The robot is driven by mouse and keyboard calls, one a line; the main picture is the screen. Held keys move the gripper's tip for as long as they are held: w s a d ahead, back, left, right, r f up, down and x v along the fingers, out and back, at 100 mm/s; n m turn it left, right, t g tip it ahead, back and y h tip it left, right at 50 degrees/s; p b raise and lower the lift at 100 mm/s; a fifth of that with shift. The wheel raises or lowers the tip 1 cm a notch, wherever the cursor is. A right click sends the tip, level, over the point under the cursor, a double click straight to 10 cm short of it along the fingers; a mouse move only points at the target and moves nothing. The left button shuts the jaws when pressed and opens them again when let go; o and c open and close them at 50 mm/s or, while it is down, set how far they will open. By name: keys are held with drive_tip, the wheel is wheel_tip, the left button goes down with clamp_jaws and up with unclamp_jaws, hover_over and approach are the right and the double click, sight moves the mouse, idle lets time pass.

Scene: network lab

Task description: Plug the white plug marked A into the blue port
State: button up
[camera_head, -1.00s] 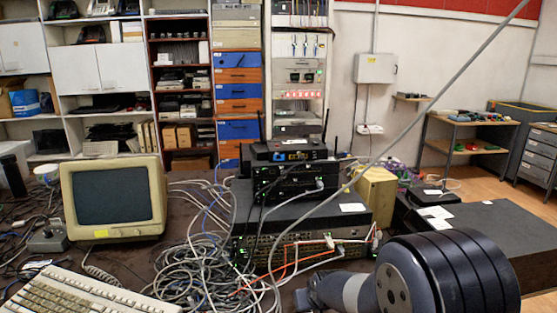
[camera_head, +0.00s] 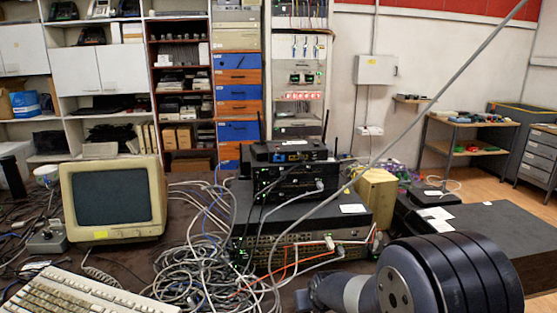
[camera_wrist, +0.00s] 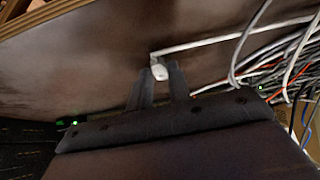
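A white plug (camera_wrist: 160,73) sits between the two dark fingertips of my gripper (camera_wrist: 160,79) in the wrist view. The fingers are close together and the plug fills the gap at their tips, so my gripper appears shut on it. A pale cable runs from the plug to the right. No letter on it is readable. In the head view the gripper end (camera_head: 305,299) is low, before the stacked equipment; its fingers and the plug cannot be made out there. The top black router (camera_head: 288,151) has a row of small ports with bluish and yellow spots; the blue port is too small to single out.
A cable tangle (camera_head: 200,270) lies left of the equipment stack; it also shows at right in the wrist view (camera_wrist: 285,60). A wide rack unit (camera_head: 300,222) lies under the router. A beige monitor (camera_head: 112,197) and keyboard (camera_head: 80,294) stand left. A grey cable crosses before the stack.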

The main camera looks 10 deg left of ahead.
clamp_jaws()
drive_tip(key=shift+r, duration=0.15)
drive_tip(key=shift+r+p, duration=1.65)
drive_tip(key=shift+r, duration=0.7)
drive_tip(key=shift+c, duration=0.7)
unclamp_jaws()
clamp_jaws()
